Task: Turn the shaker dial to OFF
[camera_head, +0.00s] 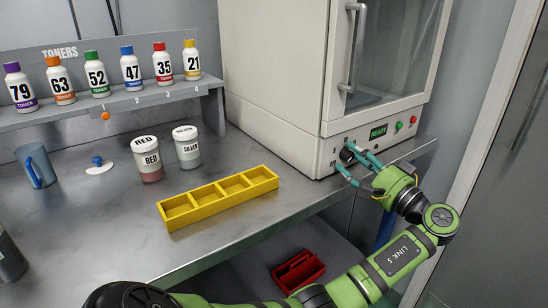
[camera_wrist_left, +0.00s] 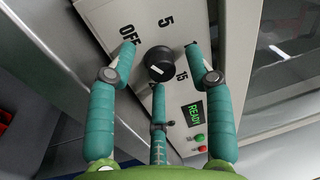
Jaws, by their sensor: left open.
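The shaker dial (camera_wrist_left: 160,62) is a black knob with a short white mark, on the shaker's pale front panel (camera_wrist_left: 110,15). Labels OFF, 5 and 15 stand around it, with another partly hidden by a finger. I cannot tell which label the mark points at. In the head view the dial (camera_head: 347,154) is low on the white shaker cabinet (camera_head: 275,90), partly behind my fingers. My left gripper (camera_head: 354,168) has three teal fingers, open and spread around the dial; in the wrist view it (camera_wrist_left: 158,75) shows no clear contact. My right gripper is out of view.
A lit green READY display (camera_head: 378,131) and green and red buttons (camera_head: 413,119) sit right of the dial. A yellow tray (camera_head: 219,198), RED jar (camera_head: 147,158) and SILVER jar (camera_head: 187,147) stand left on the bench. A red container (camera_head: 298,270) is below.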

